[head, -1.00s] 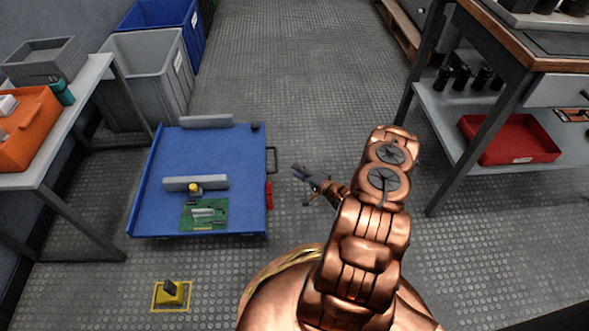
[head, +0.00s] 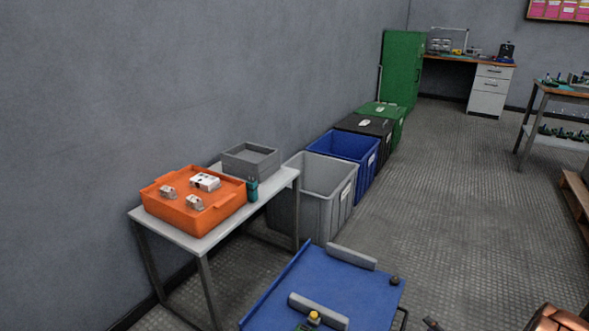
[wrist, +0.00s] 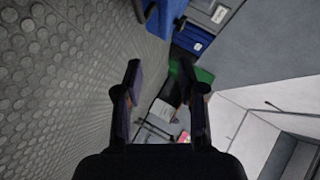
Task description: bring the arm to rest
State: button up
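My gripper (wrist: 160,72) shows in the wrist view with its two dark fingers apart and nothing between them. Floor, bins and wall lie beyond the fingers, seen at a steep tilt. In the head view only a small dark piece at the gripper end (head: 432,324) shows at the bottom edge, right of the blue cart. A copper-coloured part of my arm (head: 558,319) shows at the bottom right corner. The rest of the arm is out of the head view.
A blue cart (head: 352,281) with grey bars stands close in front. A white table (head: 273,187) at left holds an orange tray (head: 220,214), a grey tray (head: 228,164) and a teal item (head: 252,189). Bins, including a grey one (head: 325,199), line the wall.

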notch_tip(320, 180, up, 33)
jog(key=w+a+n+g+h+p, duration=0.1)
jog(key=w+n+g+h+p, duration=0.35)
jog(key=p, duration=0.95)
jog(key=s+a+r+n+g+p, duration=0.1)
jog(key=s+a+r+g+p, duration=0.2)
jog(key=r, duration=0.4)
jog(key=s+a+r+n+g+p, duration=0.1)
jog(key=s+a+r+p, duration=0.2)
jog(key=s+r, duration=0.3)
jog(key=s+a+r+g+p, duration=0.1)
jog(key=s+a+r+p, duration=0.2)
jog(key=r, duration=0.5)
jog(key=s+a+r+n+g+p, duration=0.1)
jog(key=s+a+r+g+p, duration=0.1)
jog(key=s+a+r+p, duration=0.2)
jog(key=s+a+r+n+g+y+p, duration=0.1)
jog(key=s+a+r+n+g+p, duration=0.1)
jog(key=s+a+r+p, duration=0.3)
jog(key=s+a+r+n+g+y+p, duration=0.1)
jog(key=s+a+r+p, duration=0.4)
jog(key=s+a+r, duration=0.6)
jog(key=s+r+n+g, duration=0.1)
jog(key=s+r, duration=0.4)
jog(key=s, duration=0.6)
jog(key=shift+s+a+r, duration=0.15)
jog(key=shift+s+a, duration=0.1)
jog(key=shift+a, duration=0.1)
jog(key=shift+a, duration=0.1)
